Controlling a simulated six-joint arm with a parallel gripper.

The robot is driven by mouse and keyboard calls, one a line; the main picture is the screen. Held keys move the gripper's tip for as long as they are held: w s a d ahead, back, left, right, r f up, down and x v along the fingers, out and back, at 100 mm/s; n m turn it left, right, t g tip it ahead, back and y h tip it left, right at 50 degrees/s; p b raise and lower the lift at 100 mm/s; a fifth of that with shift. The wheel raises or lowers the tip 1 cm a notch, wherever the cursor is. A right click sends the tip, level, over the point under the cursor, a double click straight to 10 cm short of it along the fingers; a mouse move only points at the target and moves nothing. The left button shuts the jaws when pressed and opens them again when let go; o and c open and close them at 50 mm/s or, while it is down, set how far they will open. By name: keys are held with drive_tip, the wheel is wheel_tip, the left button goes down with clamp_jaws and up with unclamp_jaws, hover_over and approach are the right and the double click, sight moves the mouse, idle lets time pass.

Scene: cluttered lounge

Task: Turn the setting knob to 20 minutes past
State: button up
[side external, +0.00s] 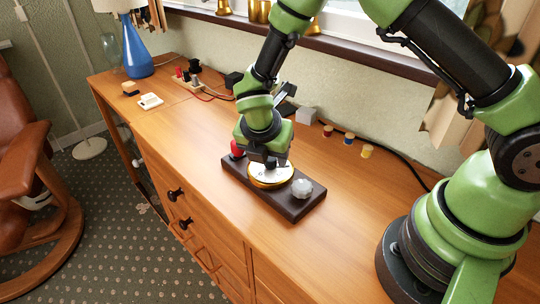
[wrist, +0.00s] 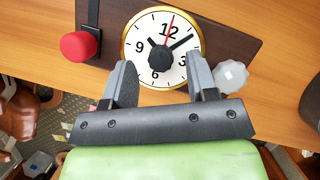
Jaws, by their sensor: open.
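A white clock dial with a gold rim (wrist: 140,30) is set in a dark board (wrist: 230,35); it also shows in the side view (side external: 268,177). A black knob (wrist: 160,58) stands at the dial's centre. The long black hand points near 2, the short one near 10, and a thin red hand just past 12. A grey faceted knob (wrist: 231,76) sits right of the dial, also in the side view (side external: 302,188). My gripper (wrist: 160,64) is open over the dial, its fingers either side of the black knob in the picture. I cannot tell whether they touch it.
A red ball-topped lever (wrist: 79,46) is on the board's left. Several coloured spools (side external: 349,138), a grey cube (side external: 306,115) and a black cable lie near the wall. A blue lamp (side external: 136,50) stands far left.

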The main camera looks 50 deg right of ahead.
drive_tip(key=shift+x, duration=0.85)
drive_tip(key=c, duration=0.9)
